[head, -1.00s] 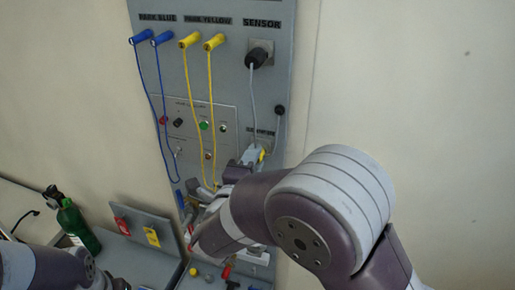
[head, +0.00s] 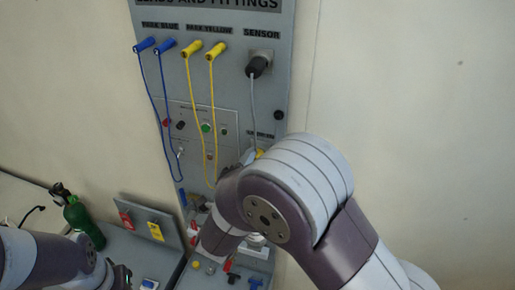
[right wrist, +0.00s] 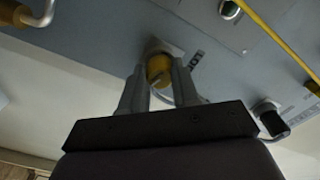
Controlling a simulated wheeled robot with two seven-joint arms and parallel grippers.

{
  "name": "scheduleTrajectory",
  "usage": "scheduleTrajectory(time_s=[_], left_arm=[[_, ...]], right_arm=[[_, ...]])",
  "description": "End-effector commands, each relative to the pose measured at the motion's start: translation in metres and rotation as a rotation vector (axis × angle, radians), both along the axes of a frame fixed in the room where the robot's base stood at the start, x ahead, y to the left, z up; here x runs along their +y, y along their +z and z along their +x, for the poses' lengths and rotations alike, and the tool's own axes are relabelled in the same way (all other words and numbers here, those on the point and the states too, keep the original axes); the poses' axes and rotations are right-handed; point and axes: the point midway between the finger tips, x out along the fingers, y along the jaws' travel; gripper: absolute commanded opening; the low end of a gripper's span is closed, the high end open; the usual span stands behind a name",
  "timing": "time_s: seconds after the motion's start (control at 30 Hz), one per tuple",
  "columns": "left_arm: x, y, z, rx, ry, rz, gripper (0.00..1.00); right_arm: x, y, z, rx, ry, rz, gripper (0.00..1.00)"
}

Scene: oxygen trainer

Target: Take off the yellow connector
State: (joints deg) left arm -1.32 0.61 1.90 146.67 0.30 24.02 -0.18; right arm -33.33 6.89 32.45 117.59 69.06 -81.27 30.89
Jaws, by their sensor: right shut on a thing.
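The yellow connector (right wrist: 159,70) sits at a pale square fitting on the grey panel in the right wrist view. My right gripper (right wrist: 160,76) has its two fingers on either side of it and is shut on it. I cannot tell whether the connector is still seated. In the head view a small yellow patch (head: 260,153) shows just above my right arm, which hides most of the gripper. My left arm is at the lower left of the head view; its gripper's jaws are not clear.
The upright panel (head: 232,75) carries blue leads (head: 144,45), yellow leads (head: 193,48) and a black sensor plug (head: 258,66). Yellow cords hang close to my right arm. A green cylinder (head: 80,219) stands at left. Clear wall lies to the right.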

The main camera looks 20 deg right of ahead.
Motion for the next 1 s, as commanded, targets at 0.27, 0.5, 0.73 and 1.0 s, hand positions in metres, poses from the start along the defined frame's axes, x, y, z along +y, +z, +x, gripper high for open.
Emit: scheduleTrajectory(time_s=[0.27, 0.5, 0.73, 1.0], left_arm=[[0.000, 0.003, 0.000, 0.000, 0.000, 0.000, 0.33], [0.000, 0.024, 0.000, 0.000, 0.000, 0.000, 0.33], [0.000, 0.031, 0.000, 0.000, 0.000, 0.000, 0.33], [0.000, 0.030, 0.000, 0.000, 0.000, 0.000, 0.33]], right_arm=[[0.000, 0.000, 0.000, 0.023, 0.000, -0.038, 0.03], [0.000, 0.006, 0.000, 0.116, 0.002, -0.172, 0.03], [0.000, 0.001, 0.000, 0.192, 0.002, -0.288, 0.03], [0.000, 0.000, 0.000, 0.195, 0.001, -0.292, 0.03]])
